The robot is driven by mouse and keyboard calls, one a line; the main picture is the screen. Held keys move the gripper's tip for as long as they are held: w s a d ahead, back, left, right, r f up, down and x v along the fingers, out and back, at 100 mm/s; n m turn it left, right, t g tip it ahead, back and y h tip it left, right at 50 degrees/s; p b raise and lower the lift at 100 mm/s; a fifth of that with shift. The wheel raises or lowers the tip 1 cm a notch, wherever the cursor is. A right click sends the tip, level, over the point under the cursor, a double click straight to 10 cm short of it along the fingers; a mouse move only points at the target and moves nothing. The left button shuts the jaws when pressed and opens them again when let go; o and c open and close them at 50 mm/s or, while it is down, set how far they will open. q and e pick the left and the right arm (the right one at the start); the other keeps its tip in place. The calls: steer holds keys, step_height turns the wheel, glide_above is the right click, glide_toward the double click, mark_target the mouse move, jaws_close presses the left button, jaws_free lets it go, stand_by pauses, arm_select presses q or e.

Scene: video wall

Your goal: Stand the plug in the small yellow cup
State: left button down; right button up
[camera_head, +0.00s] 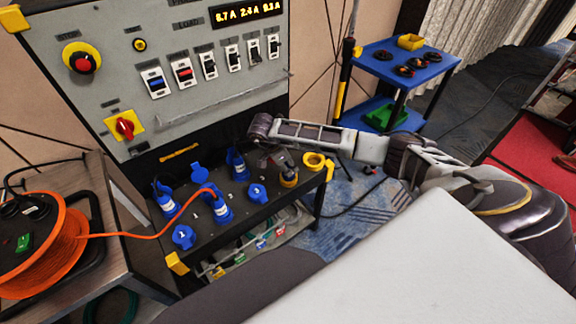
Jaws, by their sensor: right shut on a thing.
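My right gripper (281,163) reaches in from the right and points down over the black shelf of the panel. It is shut on a small greyish plug (287,166), which is partly hidden by the fingers. The plug is directly over a yellow cup (289,181), the smaller-looking of two; I cannot tell whether its lower end is inside. The other yellow cup (314,159) stands just to the right, with its round opening showing. My left gripper is not in view.
Blue connectors (166,198) and blue caps (183,237) crowd the shelf to the left. An orange cable reel (45,245) sits on a side table, its cable running to a connector. The switch panel (140,60) rises behind. A blue cart (400,62) stands back right.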

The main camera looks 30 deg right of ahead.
steer(key=shift+f, duration=0.3)
stand_by(0.4)
steer(key=o, duration=1.2)
steer(key=shift+o, duration=0.3)
steer(key=o, duration=0.4)
steer(key=shift+c, duration=0.2)
steer(key=shift+r, duration=0.15)
steer(key=shift+r+p, duration=1.85)
steer(key=shift+r, duration=1)
